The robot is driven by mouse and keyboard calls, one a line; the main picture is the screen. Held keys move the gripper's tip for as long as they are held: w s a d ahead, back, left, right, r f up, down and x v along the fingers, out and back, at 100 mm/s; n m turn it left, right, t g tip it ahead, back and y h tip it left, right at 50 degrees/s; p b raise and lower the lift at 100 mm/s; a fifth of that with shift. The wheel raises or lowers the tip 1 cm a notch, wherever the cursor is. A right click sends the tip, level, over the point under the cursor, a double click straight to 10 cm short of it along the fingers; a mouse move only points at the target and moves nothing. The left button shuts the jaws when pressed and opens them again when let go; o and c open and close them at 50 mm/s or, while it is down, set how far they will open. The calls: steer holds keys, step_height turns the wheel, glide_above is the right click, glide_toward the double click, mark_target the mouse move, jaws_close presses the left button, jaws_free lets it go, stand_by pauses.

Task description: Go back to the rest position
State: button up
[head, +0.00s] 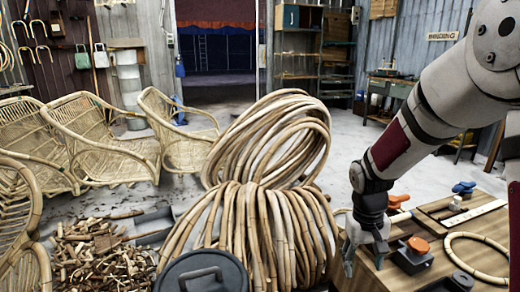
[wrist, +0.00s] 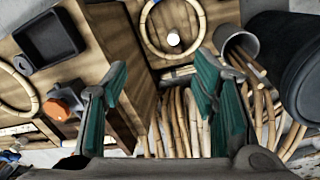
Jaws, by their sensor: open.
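My gripper (head: 364,246) points down at the left edge of the wooden workbench (head: 481,222) in the head view. In the wrist view my gripper (wrist: 163,95) shows two green-padded fingers spread apart. Nothing is between them. Below the fingers lie the bench's edge and the rattan poles (wrist: 190,122). My arm reaches in from the upper right of the head view.
On the bench are a rattan ring (head: 478,258), an orange-topped dark block (head: 411,254) and a wooden strip (head: 473,212). Large rattan coils (head: 265,140) stand left of my gripper. Rattan chairs (head: 95,140) stand at the left.

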steer(key=s+a+r, duration=0.3)
steer(key=s+r, duration=1.1)
steer(key=s, duration=0.2)
steer(key=s+a+r+y, duration=0.1)
steer(key=s, duration=0.7)
steer(key=s+a+r, duration=0.1)
steer(key=s+a, duration=0.1)
steer(key=s, duration=0.7)
step_height(320, 180, up, 36)
steer(key=t+p, duration=0.4)
steer(key=p, duration=3)
steer(key=shift+w+d+r+p, duration=0.2)
steer(key=shift+w+d+p, duration=0.05)
steer(key=shift+d+p, duration=0.15)
